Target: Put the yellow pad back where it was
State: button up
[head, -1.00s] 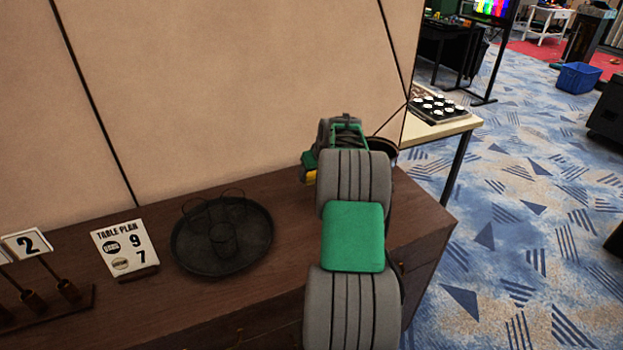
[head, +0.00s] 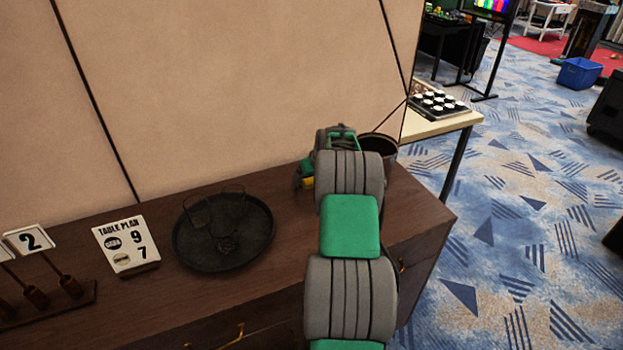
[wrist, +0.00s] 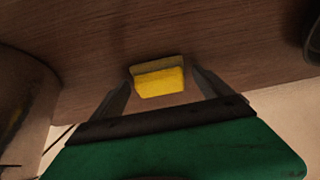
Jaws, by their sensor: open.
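The yellow pad (wrist: 160,84) is on the dark wooden cabinet top (wrist: 220,45) in the wrist view, with a duller olive-yellow strip along its far edge. My gripper (wrist: 161,76) is open, with one finger on each side of the pad and a gap showing at both sides. I cannot tell how high the fingers are above the wood. In the head view a small yellow patch (head: 308,183), likely the pad, shows beside my gripper's green end; my arm hides most of that area.
A dark round tray with glasses (head: 185,255) stands left of my arm. A table plan card (head: 125,243) and number stands (head: 30,240) are farther left. A dark pot (head: 390,152) is close behind my gripper. A beige panel (head: 230,90) rises behind the cabinet.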

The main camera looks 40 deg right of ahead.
jog(key=shift+r+p, duration=0.3)
jog(key=b+v, duration=0.2)
jog(key=v, duration=1)
jog(key=s+a+r+n+y, duration=0.1)
jog(key=a+r, duration=0.1)
jog(key=a, duration=0.9)
jog(key=s+a+r+n, duration=0.1)
jog(key=a+r, duration=0.1)
jog(key=a, duration=0.9)
jog(key=s+a+f+g, duration=0.1)
jog(key=s+a+f, duration=0.1)
jog(key=s+a, duration=0.7)
jog(key=s+a+f+n+g, duration=0.1)
jog(key=s+a+f, duration=0.1)
jog(key=s+a, duration=0.7)
jog(key=shift+s+a+y, duration=0.25)
jog(key=shift+a+y, duration=0.05)
